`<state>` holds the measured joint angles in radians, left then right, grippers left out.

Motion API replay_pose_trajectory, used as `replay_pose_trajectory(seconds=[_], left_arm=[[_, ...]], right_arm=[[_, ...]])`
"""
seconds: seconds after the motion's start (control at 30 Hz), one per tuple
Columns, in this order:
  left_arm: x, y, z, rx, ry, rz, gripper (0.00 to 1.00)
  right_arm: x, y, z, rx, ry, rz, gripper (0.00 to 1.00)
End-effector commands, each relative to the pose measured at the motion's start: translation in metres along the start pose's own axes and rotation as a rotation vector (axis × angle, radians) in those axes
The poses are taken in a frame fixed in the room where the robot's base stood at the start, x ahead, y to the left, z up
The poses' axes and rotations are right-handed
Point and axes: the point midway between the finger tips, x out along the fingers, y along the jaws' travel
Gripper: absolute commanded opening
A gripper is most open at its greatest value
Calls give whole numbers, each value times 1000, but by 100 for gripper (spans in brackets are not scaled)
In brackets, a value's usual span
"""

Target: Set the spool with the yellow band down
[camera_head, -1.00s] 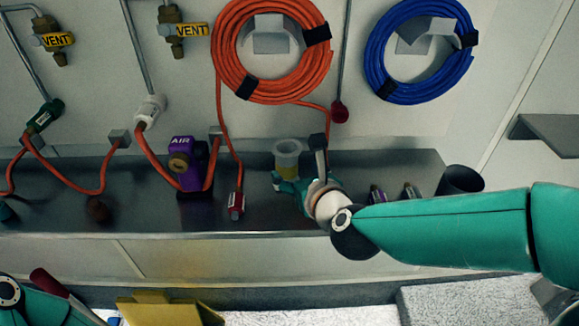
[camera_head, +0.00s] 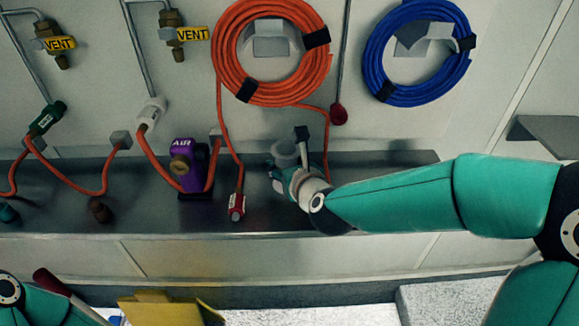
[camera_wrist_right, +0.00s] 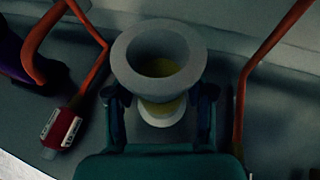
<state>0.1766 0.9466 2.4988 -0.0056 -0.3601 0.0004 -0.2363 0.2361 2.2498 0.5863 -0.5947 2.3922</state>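The spool (camera_wrist_right: 124,62), pale grey with a wide flared top, shows in the right wrist view. Yellow shows inside it and on its lower part. In the head view the spool (camera_head: 286,150) is upright over the back part of the dark bench. My right gripper (camera_wrist_right: 160,98) has one finger on each side of the spool, below its top rim. The rim hides the inner finger faces, so I cannot tell if they touch it. The gripper (camera_head: 283,172) also shows in the head view. My left gripper is out of view.
The dark bench (camera_head: 130,205) has a purple AIR fitting (camera_head: 184,168) and a red-tipped orange hose end (camera_head: 237,207) left of the spool. Another orange hose hangs close on its right. Orange (camera_head: 228,55) and blue (camera_head: 375,60) coils hang on the wall.

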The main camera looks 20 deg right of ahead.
Motion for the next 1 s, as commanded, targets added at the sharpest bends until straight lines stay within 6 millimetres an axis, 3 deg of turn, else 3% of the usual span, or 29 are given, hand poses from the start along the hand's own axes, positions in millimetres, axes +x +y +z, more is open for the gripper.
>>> replay_pose_trajectory(seconds=[0.03,0.2,0.3,0.63,1.0], left_arm=[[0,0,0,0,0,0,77],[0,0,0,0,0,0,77],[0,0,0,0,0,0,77],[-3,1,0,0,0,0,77],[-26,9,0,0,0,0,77]], right_arm=[[0,0,0,0,0,0,40],[0,0,0,0,0,0,12],[0,0,1,0,-2,-1,0],[-4,-1,11,1,-4,-2,0],[-31,-1,74,2,-5,-1,0]])
